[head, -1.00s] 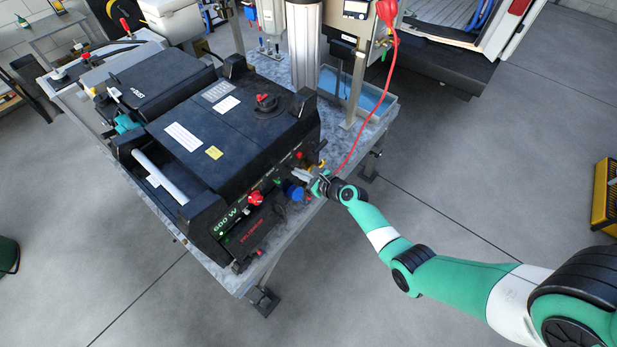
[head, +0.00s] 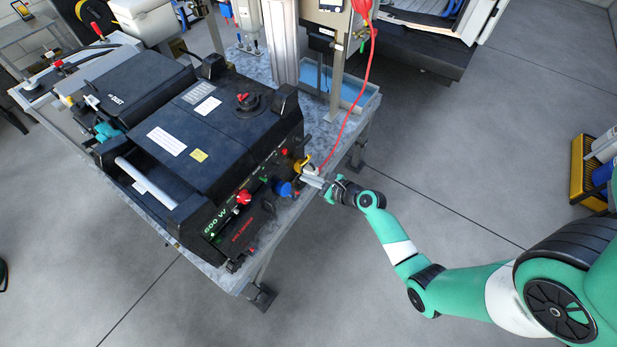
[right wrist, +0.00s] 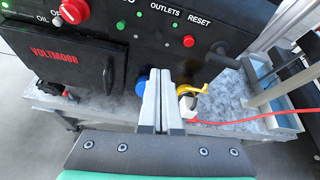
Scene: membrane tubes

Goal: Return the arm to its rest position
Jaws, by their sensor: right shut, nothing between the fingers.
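My right gripper (head: 312,179) is at the front right edge of the cart, in front of the black generator (head: 225,130). In the right wrist view its two grey fingers (right wrist: 161,100) are together with nothing between them. A blue plug or cap (head: 283,189) sits on the generator's panel, partly behind the fingers; it also shows in the right wrist view (right wrist: 141,86). A yellow part (right wrist: 190,88) with a white plug (right wrist: 186,103) and red cable (right wrist: 240,120) is just right of the fingers. My left gripper is not in view.
The red cable (head: 350,115) hangs from a post on the cart's right. A blue-bottomed tray (head: 350,92) is at the cart's far right. A yellow crate (head: 583,172) stands far right. Open floor lies between.

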